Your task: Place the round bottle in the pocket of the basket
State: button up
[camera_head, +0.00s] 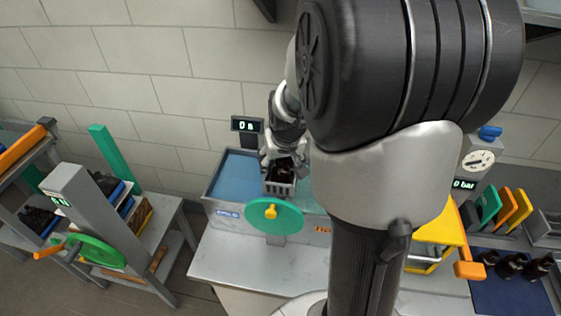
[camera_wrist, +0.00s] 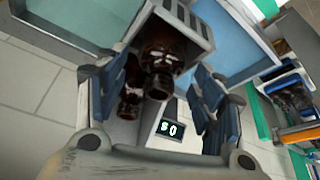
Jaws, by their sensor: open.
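A small grey slotted basket (camera_head: 280,188) is at the front of a blue-lined tank. It also shows at the top of the wrist view (camera_wrist: 192,27). A dark amber bottle (camera_wrist: 160,60) is at the basket, between my open fingers. A second amber bottle (camera_wrist: 130,98) shows lower, beside the left finger. In the head view only dark shapes show in the basket, so I cannot tell which bottle is the round one or how each sits in its pocket. My gripper (camera_head: 281,163) is just above the basket; in the wrist view its fingers (camera_wrist: 162,78) are spread apart.
The tank (camera_head: 227,190) has a green wheel (camera_head: 274,216) in front and a display (camera_head: 247,125) behind. Several dark bottles (camera_head: 511,266) stand on a blue mat (camera_head: 497,294) at right. A shelf unit with a green handwheel (camera_head: 97,251) stands at left.

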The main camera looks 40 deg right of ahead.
jog(key=p+v, duration=0.2)
jog(key=v, duration=1)
jog(key=shift+r, duration=0.15)
